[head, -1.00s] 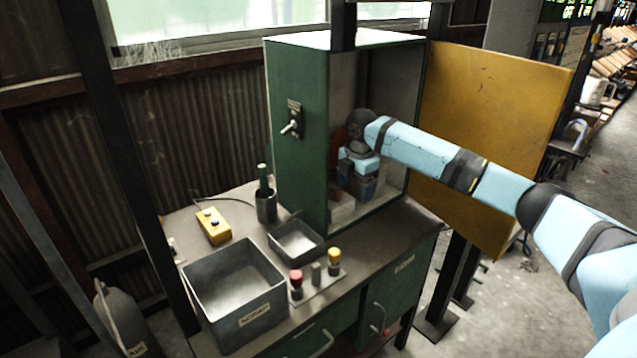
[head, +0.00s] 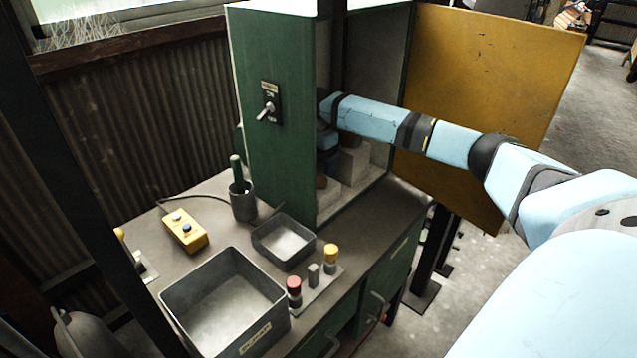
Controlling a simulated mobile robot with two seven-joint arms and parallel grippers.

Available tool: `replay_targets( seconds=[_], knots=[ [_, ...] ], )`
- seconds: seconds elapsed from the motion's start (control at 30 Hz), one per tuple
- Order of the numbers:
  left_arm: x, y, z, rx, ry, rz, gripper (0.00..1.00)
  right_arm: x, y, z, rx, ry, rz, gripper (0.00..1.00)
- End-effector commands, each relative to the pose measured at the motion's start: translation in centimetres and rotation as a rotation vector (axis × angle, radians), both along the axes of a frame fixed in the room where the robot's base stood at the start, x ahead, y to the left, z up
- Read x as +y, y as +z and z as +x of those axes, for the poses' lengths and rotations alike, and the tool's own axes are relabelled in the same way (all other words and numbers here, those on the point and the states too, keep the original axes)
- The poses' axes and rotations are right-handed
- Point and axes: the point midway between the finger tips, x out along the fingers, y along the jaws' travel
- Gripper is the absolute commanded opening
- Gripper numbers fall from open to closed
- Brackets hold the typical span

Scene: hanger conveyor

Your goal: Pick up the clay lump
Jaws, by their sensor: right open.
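My right arm reaches from the right into the open green cabinet (head: 268,165). My right gripper (head: 324,162) is inside it, pointing down, partly hidden by the cabinet's side wall, and open. A small brownish rounded shape, which may be the clay lump (head: 321,182), shows just below the gripper at the wall's edge. It is mostly hidden, and I cannot tell whether the fingers touch it. Pale grey blocks (head: 353,160) stand in the cabinet to the right of the gripper. My left gripper is not in view.
The yellow cabinet door (head: 480,90) stands open on the right. On the bench are a large grey bin (head: 270,329), a smaller tray (head: 285,260), a yellow button box (head: 186,232), a cup with a green-handled tool (head: 242,205) and a red knob (head: 294,287).

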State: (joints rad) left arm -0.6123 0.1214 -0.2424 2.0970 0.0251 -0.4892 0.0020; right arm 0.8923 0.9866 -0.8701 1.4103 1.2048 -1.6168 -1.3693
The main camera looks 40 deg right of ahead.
Motion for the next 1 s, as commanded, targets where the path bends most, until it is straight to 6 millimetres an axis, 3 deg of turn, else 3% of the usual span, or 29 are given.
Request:
replay_targets(
  seconds=[0.17,0.5,0.73,1.0],
  knots=[
    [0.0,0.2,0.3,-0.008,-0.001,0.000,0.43,-0.1,-0.9,0.0,0.000,0.000,-0.001,0.82],
    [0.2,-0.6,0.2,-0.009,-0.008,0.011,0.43,-0.3,-5.4,-0.3,0.000,0.000,-0.001,0.82],
    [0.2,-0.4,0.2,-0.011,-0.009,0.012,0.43,-0.3,-5.6,-0.3,-0.001,0.000,-0.001,0.82],
    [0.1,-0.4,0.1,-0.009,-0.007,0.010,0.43,-0.3,-5.5,-0.3,-0.001,0.000,-0.001,0.27]
  ],
)
